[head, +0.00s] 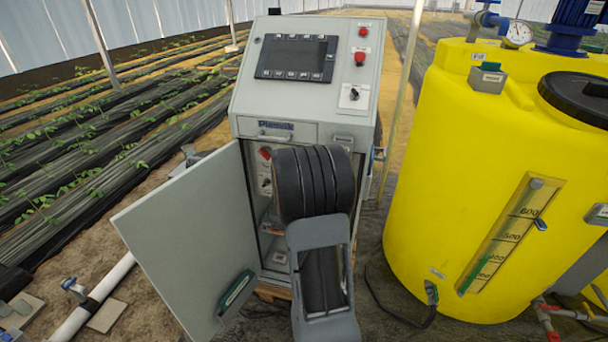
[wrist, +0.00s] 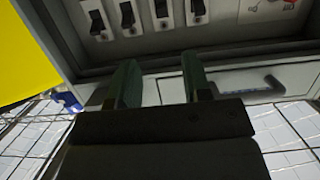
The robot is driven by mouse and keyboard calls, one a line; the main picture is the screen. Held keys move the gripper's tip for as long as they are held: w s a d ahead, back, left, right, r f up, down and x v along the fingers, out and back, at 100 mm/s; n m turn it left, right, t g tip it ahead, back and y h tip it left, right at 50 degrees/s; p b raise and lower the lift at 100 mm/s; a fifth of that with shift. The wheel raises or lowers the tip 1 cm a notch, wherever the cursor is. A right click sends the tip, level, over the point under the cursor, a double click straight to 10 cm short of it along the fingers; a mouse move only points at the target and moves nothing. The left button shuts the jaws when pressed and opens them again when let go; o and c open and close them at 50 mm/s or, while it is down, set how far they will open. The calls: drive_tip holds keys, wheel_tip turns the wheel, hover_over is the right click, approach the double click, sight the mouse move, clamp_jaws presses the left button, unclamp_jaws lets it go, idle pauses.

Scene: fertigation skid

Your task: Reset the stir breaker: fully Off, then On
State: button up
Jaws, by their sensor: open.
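The control cabinet (head: 250,135) stands ahead with its lower door (head: 195,245) swung open to the left. In the wrist view a row of several black toggle breakers (wrist: 128,14) sits on a pale panel inside the cabinet. I cannot read labels, so I cannot tell which one is the stir breaker, nor whether each is On or Off. My gripper (wrist: 160,78) is open and empty, its two dark green fingers pointing toward the row, apart from the switches. In the head view my arm hides the gripper and most of the cabinet interior.
A drawer with a handle (wrist: 268,86) borders the opening. A red rotary switch (head: 265,153) shows inside the cabinet; a screen (head: 297,57) and red buttons (head: 360,58) are above. The yellow tank (head: 440,190) stands close on the right. The open door limits room on the left.

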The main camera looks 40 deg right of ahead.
wheel_tip(320, 180, down, 16)
drive_tip(key=d+t+h+b, duration=0.1)
drive_tip(key=h+b, duration=0.2)
drive_tip(key=b, duration=1.1)
wheel_tip(320, 180, up, 7)
drive_tip(key=t+h, duration=0.3)
drive_tip(key=p+x, duration=0.2)
drive_tip(key=x, duration=1)
drive_tip(key=shift+w+r+h, duration=0.25)
drive_tip(key=shift+w+h, duration=0.05)
drive_tip(key=shift+w, duration=0.15)
drive_tip(key=shift+d, duration=0.15)
